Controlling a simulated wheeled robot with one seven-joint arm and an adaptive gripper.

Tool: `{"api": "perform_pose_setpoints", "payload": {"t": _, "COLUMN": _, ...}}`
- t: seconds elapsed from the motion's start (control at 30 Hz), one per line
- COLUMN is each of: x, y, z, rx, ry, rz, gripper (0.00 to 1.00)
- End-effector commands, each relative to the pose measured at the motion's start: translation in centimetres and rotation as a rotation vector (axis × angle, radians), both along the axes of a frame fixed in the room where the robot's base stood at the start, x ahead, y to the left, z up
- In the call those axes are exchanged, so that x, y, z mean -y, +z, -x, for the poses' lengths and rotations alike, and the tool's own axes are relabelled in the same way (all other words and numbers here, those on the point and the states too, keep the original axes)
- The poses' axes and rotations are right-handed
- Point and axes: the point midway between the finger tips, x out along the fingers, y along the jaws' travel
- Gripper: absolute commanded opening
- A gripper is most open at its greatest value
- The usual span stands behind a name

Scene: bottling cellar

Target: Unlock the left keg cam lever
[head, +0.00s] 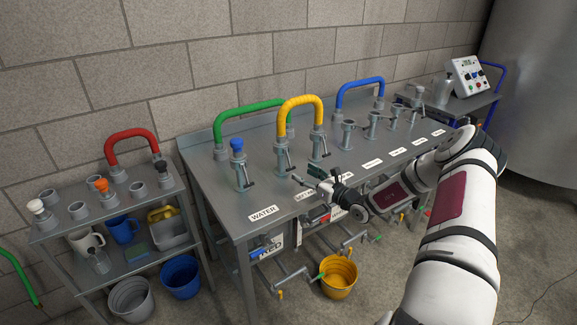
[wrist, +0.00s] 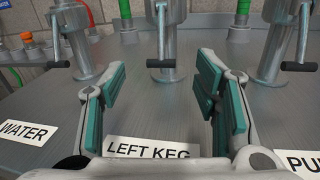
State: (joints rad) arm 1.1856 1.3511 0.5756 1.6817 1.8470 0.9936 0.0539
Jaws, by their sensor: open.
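The left keg coupling (wrist: 166,35) is a grey metal post on the bench, in the upper middle of the wrist view, behind the LEFT KEG label (wrist: 148,149). Its cam lever (wrist: 160,63) has a dark handle lying crosswise on the near side of the post. In the head view this post (head: 283,156) carries one end of the yellow hose (head: 300,101). My gripper (wrist: 156,90) is open and empty, with teal pads on both fingers. The lever shows between and beyond the fingertips, apart from them. In the head view my gripper (head: 303,176) hovers in front of the post.
The water post (head: 239,170), with a blue cap, is left of it. A neighbouring post (wrist: 289,40) with its own lever stands right. Green hose (head: 240,110) and blue hose (head: 360,86) arch behind. A side rack (head: 110,215) stands left; buckets sit below.

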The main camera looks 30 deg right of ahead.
Motion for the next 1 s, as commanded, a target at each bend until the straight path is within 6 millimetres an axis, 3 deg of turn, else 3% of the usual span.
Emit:
{"api": "perform_pose_setpoints", "payload": {"t": 0.2, "x": -1.0, "y": 0.0, "z": -4.3, "rx": 0.001, "ry": 0.003, "rz": 0.001, "gripper": 0.56}}
{"api": "perform_pose_setpoints", "payload": {"t": 0.4, "x": -1.6, "y": 0.0, "z": -7.0, "rx": 0.002, "ry": 0.002, "rz": 0.002, "gripper": 0.56}}
{"api": "perform_pose_setpoints", "payload": {"t": 0.87, "x": -1.8, "y": 0.0, "z": -8.1, "rx": 0.0, "ry": 0.001, "rz": 0.0, "gripper": 0.56}}
{"api": "perform_pose_setpoints", "payload": {"t": 1.0, "x": -1.8, "y": 0.0, "z": -8.1, "rx": 0.0, "ry": 0.002, "rz": 0.0, "gripper": 0.27}}
